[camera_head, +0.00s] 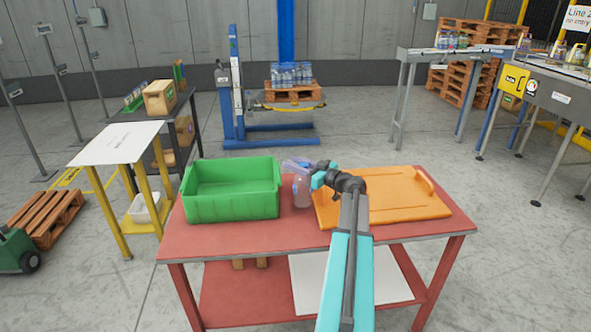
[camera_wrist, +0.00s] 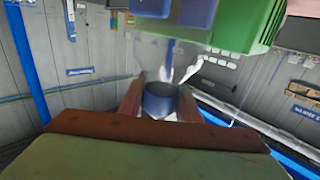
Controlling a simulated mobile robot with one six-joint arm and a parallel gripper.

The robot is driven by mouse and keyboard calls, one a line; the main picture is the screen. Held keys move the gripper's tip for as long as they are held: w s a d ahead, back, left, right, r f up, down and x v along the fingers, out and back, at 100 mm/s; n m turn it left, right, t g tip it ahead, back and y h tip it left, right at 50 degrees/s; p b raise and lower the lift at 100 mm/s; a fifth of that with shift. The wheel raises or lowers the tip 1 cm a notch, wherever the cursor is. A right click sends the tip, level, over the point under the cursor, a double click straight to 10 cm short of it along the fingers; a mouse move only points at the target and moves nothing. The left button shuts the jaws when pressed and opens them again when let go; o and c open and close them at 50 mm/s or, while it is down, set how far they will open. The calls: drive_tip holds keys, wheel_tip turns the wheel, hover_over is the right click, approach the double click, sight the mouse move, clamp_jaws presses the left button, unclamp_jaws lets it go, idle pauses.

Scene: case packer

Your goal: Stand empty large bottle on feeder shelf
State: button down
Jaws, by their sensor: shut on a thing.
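My gripper (camera_head: 312,174) is above the red table, between the green crate and the orange board. In the wrist view its two reddish-brown fingers (camera_wrist: 159,98) are shut on a blue, round-ended thing, which seems to be part of a bottle (camera_wrist: 160,106). In the head view a clear, pale bottle shape (camera_head: 302,193) shows just left of the gripper, with a purplish see-through part (camera_head: 296,165) above it. I cannot tell whether these are one bottle or two, or whether it touches the table. I cannot tell which surface is the feeder shelf.
The green crate (camera_head: 232,204) stands on the red table (camera_head: 260,232), with the orange board (camera_head: 395,210) to the right. A white-topped stand (camera_head: 118,142) and dark shelf with cartons (camera_head: 160,98) are at left. Conveyors (camera_head: 560,97) stand at right. A blue lift (camera_head: 285,140) holds a loaded pallet behind.

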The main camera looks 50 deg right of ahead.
wheel_tip(320, 180, down, 2)
drive_tip(key=shift+f, duration=0.35)
idle(0.4)
drive_tip(key=c, duration=1.3)
unclamp_jaws()
drive_tip(key=shift+r+p, duration=0.25)
drive_tip(key=shift+p, duration=0.05)
drive_tip(key=shift+s+f+b, duration=0.2)
drive_tip(key=shift+s+b, duration=0.1)
drive_tip(key=shift+s, duration=0.05)
drive_tip(key=s+d+b, duration=0.1)
drive_tip(key=s+b, duration=0.2)
drive_tip(key=s, duration=0.8)
drive_tip(key=shift+s, duration=0.15)
drive_tip(key=shift+r, duration=0.15)
